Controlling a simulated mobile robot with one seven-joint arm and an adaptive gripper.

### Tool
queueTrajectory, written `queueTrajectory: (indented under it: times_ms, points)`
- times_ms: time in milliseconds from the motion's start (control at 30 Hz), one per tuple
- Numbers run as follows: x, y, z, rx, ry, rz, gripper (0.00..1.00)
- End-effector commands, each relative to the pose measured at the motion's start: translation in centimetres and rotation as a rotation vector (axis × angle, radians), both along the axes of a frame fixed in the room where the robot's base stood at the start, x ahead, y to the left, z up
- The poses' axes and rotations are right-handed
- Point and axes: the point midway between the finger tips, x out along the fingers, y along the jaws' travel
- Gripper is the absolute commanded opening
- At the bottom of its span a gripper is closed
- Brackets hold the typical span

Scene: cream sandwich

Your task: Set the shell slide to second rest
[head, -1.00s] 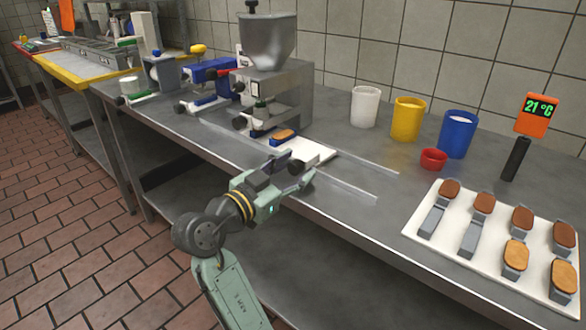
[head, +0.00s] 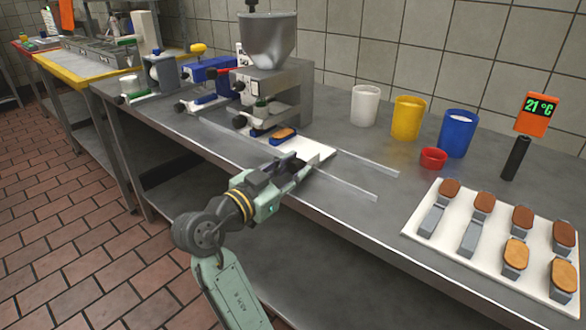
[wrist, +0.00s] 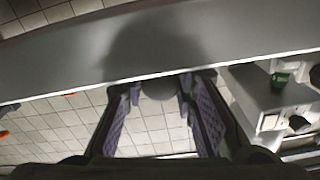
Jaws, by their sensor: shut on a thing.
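The shell slide (head: 318,151) is a white plate lying between two pale rails on the steel counter. Near its back end, a brown shell (head: 284,132) sits in a blue holder, just in front of the hopper machine. My gripper (head: 292,168) is at the slide's front end, near the counter edge, shut on the slide's dark knob. In the wrist view the round grey knob (wrist: 158,90) shows between the two fingertips. My fingers hide most of the knob in the head view. I cannot make out any rest marks along the rails.
The hopper machine (head: 282,92) stands behind the slide. Blue-and-grey devices stand to its left. White (head: 364,106), yellow (head: 407,118) and blue (head: 457,135) cups and a red bowl (head: 433,158) stand right. A white tray (head: 412,228) holds several shells. The rails' right stretch is clear.

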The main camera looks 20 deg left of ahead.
Motion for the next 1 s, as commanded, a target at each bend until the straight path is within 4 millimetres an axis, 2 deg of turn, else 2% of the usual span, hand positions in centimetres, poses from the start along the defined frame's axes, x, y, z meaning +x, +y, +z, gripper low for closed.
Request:
queueTrajectory:
  times_ms: [267, 500, 633, 967, 1000]
  points:
    - [0.1, 0.3, 0.0, 0.0, -0.001, 0.001, 0.0]
    - [1.7, 4.5, 0.0, -0.001, -0.004, 0.001, 0.0]
    - [2.3, 6.2, 0.0, -0.001, -0.004, -0.001, 0.0]
    - [2.5, 6.5, 0.1, 0.0, -0.004, -0.003, 0.0]
    - [2.5, 6.5, 0.1, 0.0, -0.004, -0.003, 0.27]
